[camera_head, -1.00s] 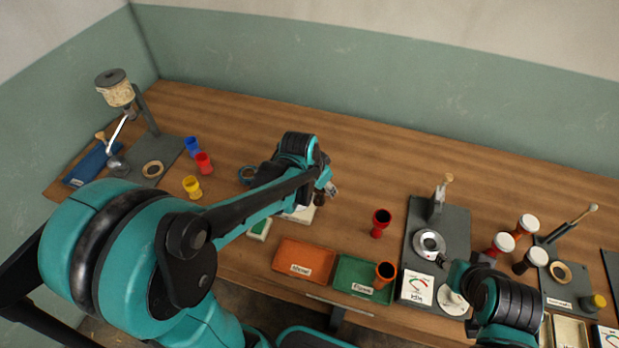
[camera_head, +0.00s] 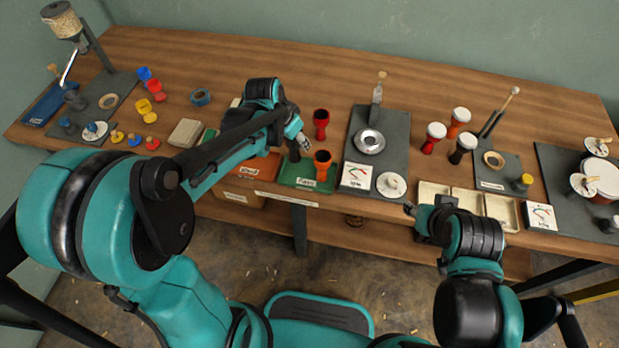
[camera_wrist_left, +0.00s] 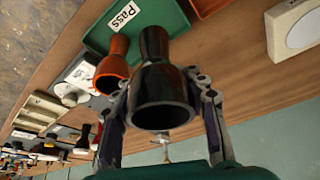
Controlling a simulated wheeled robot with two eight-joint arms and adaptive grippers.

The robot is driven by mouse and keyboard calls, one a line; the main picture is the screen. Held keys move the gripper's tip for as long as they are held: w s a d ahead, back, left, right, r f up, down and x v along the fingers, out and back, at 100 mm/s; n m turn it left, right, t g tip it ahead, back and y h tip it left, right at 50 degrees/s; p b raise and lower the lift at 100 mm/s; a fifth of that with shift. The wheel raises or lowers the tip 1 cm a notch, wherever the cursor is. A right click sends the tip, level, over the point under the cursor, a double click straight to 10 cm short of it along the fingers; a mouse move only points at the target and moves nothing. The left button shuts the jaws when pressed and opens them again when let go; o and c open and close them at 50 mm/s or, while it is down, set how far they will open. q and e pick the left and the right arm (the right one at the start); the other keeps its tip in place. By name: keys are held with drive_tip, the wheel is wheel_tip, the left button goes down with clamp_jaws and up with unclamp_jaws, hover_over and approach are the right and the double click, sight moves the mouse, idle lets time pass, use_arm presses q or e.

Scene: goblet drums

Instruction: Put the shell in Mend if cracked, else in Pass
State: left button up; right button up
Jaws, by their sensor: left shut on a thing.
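My left gripper (camera_head: 302,143) is shut on a black goblet-shaped shell (camera_wrist_left: 162,88). In the head view the shell (camera_head: 293,152) is mostly hidden behind the gripper, by the back left of the green Pass tray (camera_head: 300,185). In the left wrist view its open mouth faces the camera and its narrow end points toward the Pass tray (camera_wrist_left: 176,14). I see no clear crack on the visible side. An orange shell (camera_head: 323,167) stands in the Pass tray. The orange Mend tray (camera_head: 262,168) is left of it, partly behind my arm. My right gripper (camera_head: 418,212) is at the table's front edge.
A red shell (camera_head: 321,122) stands behind the Pass tray. A dark board (camera_head: 390,130) with a post and a metal ring is to the right. Several headed drums (camera_head: 436,132) stand further right. The back middle of the table is clear.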

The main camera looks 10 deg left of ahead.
sight(297, 151)
use_arm(q)
drive_tip(key=f, duration=0.2)
drive_tip(key=f+b, duration=0.1)
drive_tip(key=shift+w+a+f, duration=0.15)
drive_tip(key=shift+w+f, duration=0.05)
drive_tip(key=shift+f, duration=0.15)
drive_tip(key=shift+s+f, duration=0.1)
drive_tip(key=shift+f, duration=0.4)
drive_tip(key=shift+f+b, duration=0.9)
drive_tip(key=shift+f, duration=0.6)
use_arm(e)
drive_tip(key=shift+w+a+f, duration=0.1)
drive_tip(key=shift+f, duration=1.65)
use_arm(q)
drive_tip(key=shift+f, duration=0.2)
drive_tip(key=o, duration=1.4)
drive_tip(key=shift+c, duration=0.2)
use_arm(e)
drive_tip(key=shift+f, duration=0.15)
use_arm(q)
drive_tip(key=shift+r, duration=0.1)
